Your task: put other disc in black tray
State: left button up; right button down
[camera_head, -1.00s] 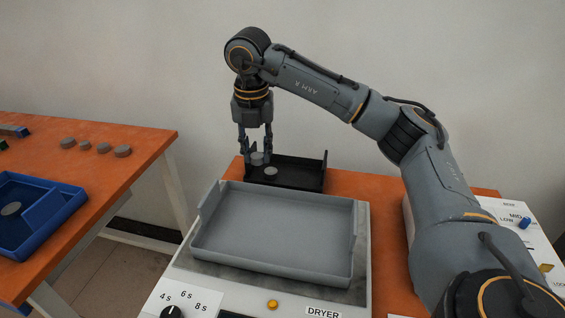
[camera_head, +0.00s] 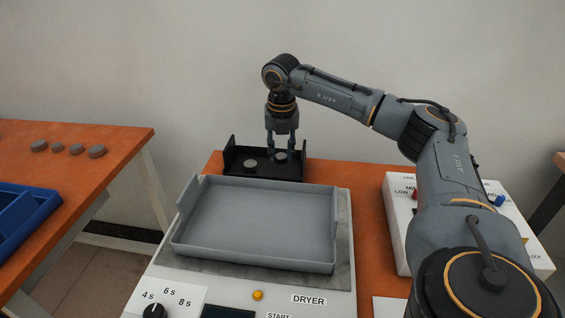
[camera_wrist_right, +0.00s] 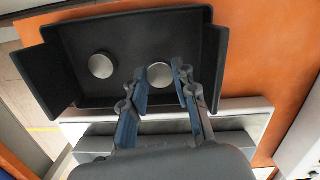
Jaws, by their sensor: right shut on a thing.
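The black tray (camera_head: 293,173) stands on the orange table behind the dryer; it also shows in the right wrist view (camera_wrist_right: 130,28). One grey disc (camera_head: 250,164) lies in its left part, and this disc shows in the wrist view (camera_wrist_right: 101,65). My right gripper (camera_head: 281,156) points down over the tray's right part, shut on the other grey disc (camera_wrist_right: 160,75). The held disc is within the tray's outline; whether it touches the floor is unclear. My left gripper is out of view.
The dryer with its large grey tray (camera_head: 255,222) stands in front of the black tray. A white control box (camera_head: 400,235) is at the right. The left orange table holds several grey discs (camera_head: 75,149) and a blue tray (camera_head: 45,205).

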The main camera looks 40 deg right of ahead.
aim_at(283, 156)
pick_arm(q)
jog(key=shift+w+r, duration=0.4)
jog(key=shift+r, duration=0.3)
pick_arm(e)
jog(key=shift+d+f, duration=0.2)
jog(key=shift+f, duration=1.55)
jog(key=shift+f, duration=0.1)
jog(key=c, duration=1)
grip_release()
jog(key=shift+c, duration=0.2)
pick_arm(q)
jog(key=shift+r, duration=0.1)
pick_arm(e)
jog(key=shift+r, duration=0.45)
jog(key=r, duration=0.7)
jog(key=s+a+r+p, duration=0.1)
jog(key=r, duration=0.2)
jog(key=shift+r, duration=0.3)
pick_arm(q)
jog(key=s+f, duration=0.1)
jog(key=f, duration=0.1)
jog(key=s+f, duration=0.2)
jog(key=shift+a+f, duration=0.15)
pick_arm(e)
jog(key=shift+r, duration=0.3)
